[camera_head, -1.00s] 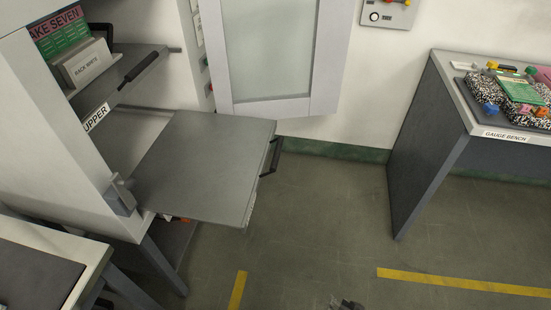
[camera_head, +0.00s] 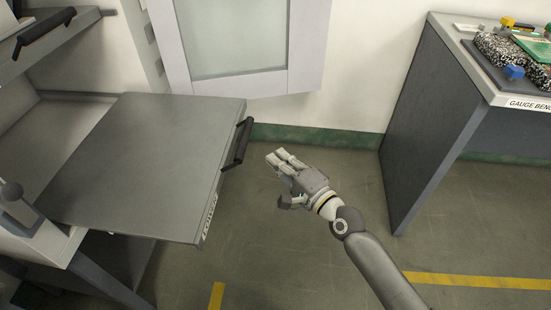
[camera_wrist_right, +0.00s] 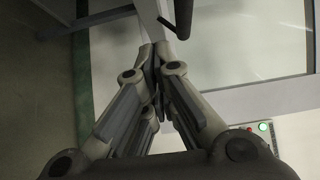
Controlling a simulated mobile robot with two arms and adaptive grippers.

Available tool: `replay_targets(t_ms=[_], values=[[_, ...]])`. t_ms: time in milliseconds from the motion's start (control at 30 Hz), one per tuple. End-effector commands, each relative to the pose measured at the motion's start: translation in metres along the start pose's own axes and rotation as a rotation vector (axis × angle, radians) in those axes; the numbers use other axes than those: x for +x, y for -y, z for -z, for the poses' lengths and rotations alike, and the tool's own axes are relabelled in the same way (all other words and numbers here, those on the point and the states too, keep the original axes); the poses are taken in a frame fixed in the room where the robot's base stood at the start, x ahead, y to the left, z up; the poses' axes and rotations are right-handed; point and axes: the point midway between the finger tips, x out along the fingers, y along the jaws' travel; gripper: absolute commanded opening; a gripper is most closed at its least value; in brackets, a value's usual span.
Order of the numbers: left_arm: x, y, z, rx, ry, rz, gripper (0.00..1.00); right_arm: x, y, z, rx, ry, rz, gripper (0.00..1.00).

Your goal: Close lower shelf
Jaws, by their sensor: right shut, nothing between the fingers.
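The lower shelf (camera_head: 145,160) is a flat grey board pulled out of the rack on the left, with a "LOWER" label (camera_head: 209,215) on its front edge. A black bar handle (camera_head: 238,143) is on that edge. My right gripper (camera_head: 275,158) is to the right of the handle, apart from it in the picture, above the floor. In the right wrist view its fingers (camera_wrist_right: 158,55) are together and empty. A dark bar, probably the handle (camera_wrist_right: 183,18), shows just beyond the fingertips there. My left gripper is not in view.
The upper shelf's black handle (camera_head: 45,33) is at top left. A white glazed cabinet door (camera_head: 240,45) hangs behind the shelf. The gauge bench (camera_head: 430,130), with several items on it, stands at right. Open floor (camera_head: 330,185) lies between bench and shelf.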

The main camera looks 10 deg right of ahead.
Motion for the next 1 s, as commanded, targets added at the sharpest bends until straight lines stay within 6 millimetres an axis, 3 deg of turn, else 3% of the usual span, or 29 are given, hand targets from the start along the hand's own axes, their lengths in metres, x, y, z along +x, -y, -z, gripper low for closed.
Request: replay_targets(t_ms=[200, 333, 400, 633, 1000], values=[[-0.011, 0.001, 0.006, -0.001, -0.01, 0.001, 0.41, 0.05, 0.0, 0.0, 0.0, -0.001, 0.003, 0.0], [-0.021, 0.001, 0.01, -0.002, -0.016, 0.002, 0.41, 0.076, -0.001, 0.0, -0.001, 0.0, 0.001, 0.0], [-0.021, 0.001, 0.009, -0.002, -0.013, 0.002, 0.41, 0.083, 0.0, -0.009, 0.003, 0.001, 0.0, 0.0], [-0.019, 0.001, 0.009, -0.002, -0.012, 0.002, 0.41, 0.099, -0.001, -0.025, -0.002, -0.001, -0.002, 0.0], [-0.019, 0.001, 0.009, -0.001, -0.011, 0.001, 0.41, 0.101, -0.001, -0.028, -0.003, -0.001, -0.002, 0.0]])
